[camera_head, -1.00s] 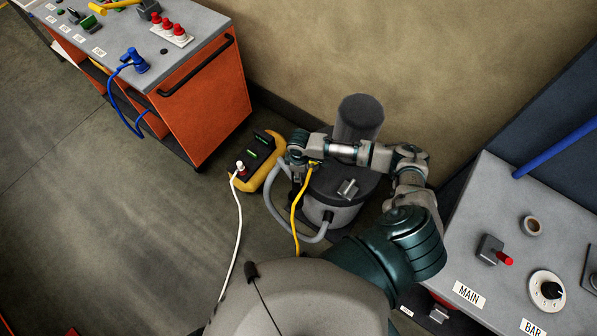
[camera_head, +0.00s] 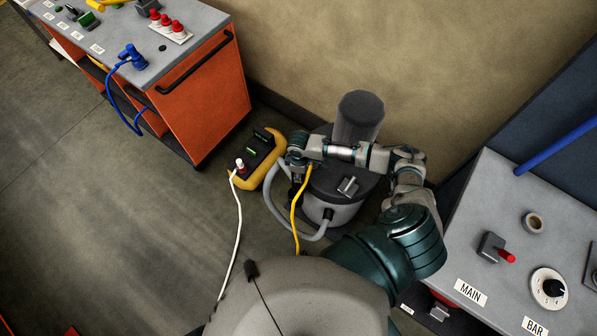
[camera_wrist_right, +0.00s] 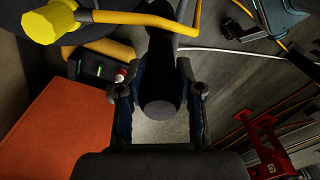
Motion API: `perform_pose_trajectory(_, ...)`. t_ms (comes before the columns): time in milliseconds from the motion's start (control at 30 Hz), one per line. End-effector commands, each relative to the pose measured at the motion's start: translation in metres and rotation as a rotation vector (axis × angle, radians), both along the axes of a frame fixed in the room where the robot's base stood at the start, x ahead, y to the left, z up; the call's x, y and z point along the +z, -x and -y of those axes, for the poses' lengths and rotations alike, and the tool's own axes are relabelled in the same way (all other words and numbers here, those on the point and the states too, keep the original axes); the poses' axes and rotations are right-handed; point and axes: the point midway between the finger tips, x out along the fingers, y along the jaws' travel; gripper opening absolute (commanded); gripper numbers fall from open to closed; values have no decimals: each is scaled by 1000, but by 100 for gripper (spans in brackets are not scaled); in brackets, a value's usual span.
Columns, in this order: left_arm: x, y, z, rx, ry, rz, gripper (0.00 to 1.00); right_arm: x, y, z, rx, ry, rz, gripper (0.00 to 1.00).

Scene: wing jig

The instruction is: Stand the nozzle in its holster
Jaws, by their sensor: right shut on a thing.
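My right arm reaches over the grey vacuum (camera_head: 320,208) on the floor. In the right wrist view my right gripper (camera_wrist_right: 160,112) is shut on a dark tubular nozzle (camera_wrist_right: 160,72), one finger on each side of it; its round end faces the camera. In the head view the right gripper (camera_head: 297,160) is small and partly hidden by its own wrist, and the nozzle cannot be made out. A grey hose (camera_head: 275,205) loops from the vacuum up towards the gripper. I cannot tell which part is the holster. My left gripper is not in view.
A yellow-and-black power box (camera_head: 250,160) with a white cable (camera_head: 239,230) lies left of the vacuum. A yellow cable (camera_head: 294,215) hangs beside the hose. An orange cart (camera_head: 205,105) stands behind left, a grey bench (camera_head: 510,200) at right. Floor at left is clear.

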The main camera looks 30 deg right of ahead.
Motion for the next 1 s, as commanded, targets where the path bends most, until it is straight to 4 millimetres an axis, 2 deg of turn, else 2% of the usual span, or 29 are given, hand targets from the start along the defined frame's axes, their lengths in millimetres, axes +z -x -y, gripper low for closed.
perform_pose_trajectory(333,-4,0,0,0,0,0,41,-11,0,0,0,1,1,0)
perform_pose_trajectory(367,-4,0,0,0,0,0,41,-11,0,0,0,1,1,38)
perform_pose_trajectory(467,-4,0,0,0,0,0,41,-10,0,0,0,0,1,63)
perform_pose_trajectory(833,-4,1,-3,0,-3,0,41,-7,0,0,0,0,0,65)
perform_pose_trajectory(1000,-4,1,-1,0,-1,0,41,18,-1,1,1,0,3,65)
